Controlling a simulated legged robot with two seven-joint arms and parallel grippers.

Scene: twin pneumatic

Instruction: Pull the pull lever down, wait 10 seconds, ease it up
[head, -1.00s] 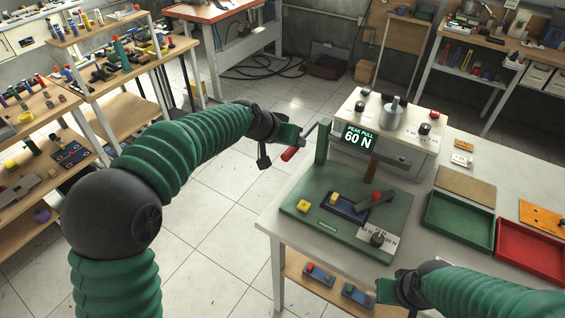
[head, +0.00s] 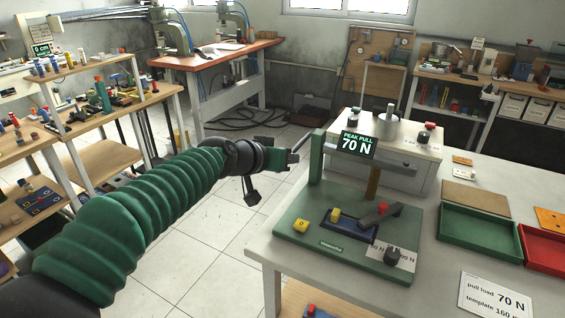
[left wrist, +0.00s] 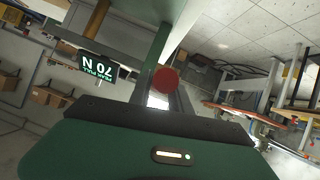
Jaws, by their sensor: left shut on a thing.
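The pull lever (head: 299,144) is a thin grey arm on the left of the green press post (head: 316,158), slanting down to the left. My left gripper (head: 281,158) is at its lower end. In the left wrist view the lever's round red handle end (left wrist: 165,80) shows between the fingers, and the gripper is shut on it. In the head view the red handle is hidden by the gripper. A display (head: 357,144) on the press reads PEAK PULL 70 N. My right gripper is out of view.
A card (head: 496,296) reads pull load 70 N. Green (head: 480,254) and red (head: 548,262) trays lie right. Open floor lies left of the table.

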